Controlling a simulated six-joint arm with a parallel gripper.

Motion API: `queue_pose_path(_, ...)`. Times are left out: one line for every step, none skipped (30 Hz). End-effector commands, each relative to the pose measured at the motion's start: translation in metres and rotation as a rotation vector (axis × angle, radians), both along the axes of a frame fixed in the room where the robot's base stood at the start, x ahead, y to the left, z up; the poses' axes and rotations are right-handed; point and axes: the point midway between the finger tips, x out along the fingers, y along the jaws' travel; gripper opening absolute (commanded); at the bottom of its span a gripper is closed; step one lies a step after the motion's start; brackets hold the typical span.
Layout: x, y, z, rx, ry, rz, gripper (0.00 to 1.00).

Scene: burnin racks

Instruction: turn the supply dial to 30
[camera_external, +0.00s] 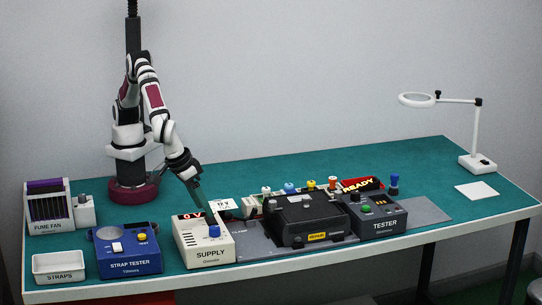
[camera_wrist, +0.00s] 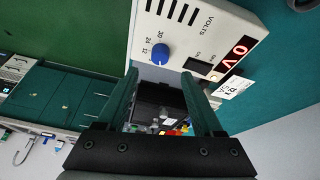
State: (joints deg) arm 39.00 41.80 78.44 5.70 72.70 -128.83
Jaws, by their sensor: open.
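The supply box (camera_external: 207,251) is cream-white and stands at the table's front edge, left of the middle. Its blue dial knob (camera_external: 214,231) is on the sloped top; in the wrist view the dial (camera_wrist: 160,53) has the marks 12, 24 and 30 beside it. Where the knob points is too small to tell. My gripper (camera_external: 205,211) is above the box's rear, behind the dial. In the wrist view its teal fingers (camera_wrist: 159,76) are apart and empty, with the dial just beyond their tips, not between them.
The blue strap tester (camera_external: 128,252) stands left of the supply box. A dark fixture (camera_external: 305,218) on a grey plate and the tester (camera_external: 376,215) stand to the right. A switch (camera_wrist: 197,66) sits near the dial. The table's right part is mostly clear.

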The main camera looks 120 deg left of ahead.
Motion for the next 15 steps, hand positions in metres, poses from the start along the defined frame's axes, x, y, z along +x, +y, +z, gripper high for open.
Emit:
queue_pose_path(0.003,0.005,-0.014,0.003,0.003,0.002,0.68)
queue_pose_path(0.005,0.008,-0.022,0.002,0.003,0.002,0.68)
queue_pose_path(0.008,0.01,-0.03,0.001,0.002,0.001,0.68)
queue_pose_path(0.009,0.012,-0.036,0.002,0.003,0.002,0.68)
queue_pose_path(0.011,0.014,-0.042,0.002,0.003,0.0,0.68)
queue_pose_path(0.012,0.016,-0.047,0.001,0.002,0.0,0.68)
queue_pose_path(0.013,0.017,-0.051,0.001,0.002,0.0,0.68)
queue_pose_path(0.014,0.018,-0.055,0.001,0.002,0.0,0.68)
queue_pose_path(0.015,0.019,-0.057,0.001,0.001,-0.001,0.68)
queue_pose_path(0.016,0.019,-0.059,0.0,0.0,-0.001,0.68)
queue_pose_path(0.017,0.02,-0.061,0.0,0.0,-0.001,0.68)
queue_pose_path(0.017,0.021,-0.063,0.0,0.0,-0.001,0.68)
queue_pose_path(0.017,0.021,-0.064,0.0,0.0,-0.001,0.68)
queue_pose_path(0.017,0.021,-0.064,0.0,0.0,-0.001,0.68)
queue_pose_path(0.017,0.021,-0.064,-0.001,0.001,-0.001,0.68)
